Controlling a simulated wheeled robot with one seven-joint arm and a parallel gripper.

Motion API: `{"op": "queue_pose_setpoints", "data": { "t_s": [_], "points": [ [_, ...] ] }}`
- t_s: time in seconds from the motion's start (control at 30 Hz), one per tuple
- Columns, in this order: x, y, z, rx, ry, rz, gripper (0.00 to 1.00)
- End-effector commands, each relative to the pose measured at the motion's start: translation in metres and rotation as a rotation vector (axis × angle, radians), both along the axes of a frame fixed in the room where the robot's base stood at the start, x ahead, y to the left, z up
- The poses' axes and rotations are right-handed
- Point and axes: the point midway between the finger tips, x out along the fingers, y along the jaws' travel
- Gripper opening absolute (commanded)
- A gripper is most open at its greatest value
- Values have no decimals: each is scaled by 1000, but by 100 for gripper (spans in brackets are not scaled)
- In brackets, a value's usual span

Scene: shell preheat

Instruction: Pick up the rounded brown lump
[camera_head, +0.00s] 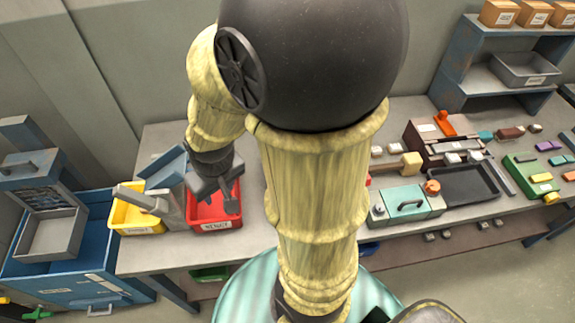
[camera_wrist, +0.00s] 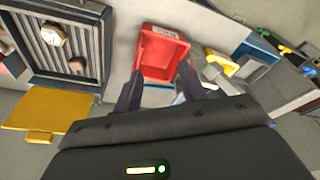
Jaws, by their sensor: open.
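In the wrist view, two rounded lumps lie on a dark slatted rack at the left. One pale brownish lump (camera_wrist: 52,35) is higher up, and a smaller brown lump (camera_wrist: 77,65) is lower right. I cannot tell for sure which is the rounded brown lump. My gripper (camera_wrist: 158,88) is open and empty, with the red bin (camera_wrist: 160,30) beyond its fingers and the rack to its left. In the head view my gripper (camera_head: 228,192) hangs over the red bin (camera_head: 215,226), and my arm hides the bench's middle, so the rack does not show.
A yellow bin (camera_head: 128,222) stands left of the red bin. A blue cabinet (camera_head: 75,270) is at the far left. Right of my arm are a teal box (camera_head: 405,204), a dark tray (camera_head: 464,186) and small blocks. In the wrist view a yellow mat (camera_wrist: 45,108) lies beside the rack.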

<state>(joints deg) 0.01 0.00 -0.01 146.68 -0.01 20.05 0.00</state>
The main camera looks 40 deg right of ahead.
Motion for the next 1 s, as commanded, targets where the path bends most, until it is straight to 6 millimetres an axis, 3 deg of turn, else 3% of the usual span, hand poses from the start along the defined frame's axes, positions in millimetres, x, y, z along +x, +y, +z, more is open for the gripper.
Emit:
{"op": "queue_pose_setpoints", "data": {
  "t_s": [0.07, 0.27, 0.37, 0.5, 0.6, 0.8, 1.0],
  "points": [
    [0, -1, -2, -6, 8, 11, 58],
    [4, -18, -33, -106, 138, 184, 58],
    [9, -41, -59, -218, 276, 358, 58],
    [20, -87, -90, -417, 520, 626, 58],
    [35, -124, -102, -574, 710, 804, 58],
    [76, -176, -100, -858, 1054, 1057, 58],
    [94, -190, -90, -958, 1174, 1124, 58]
  ]
}}
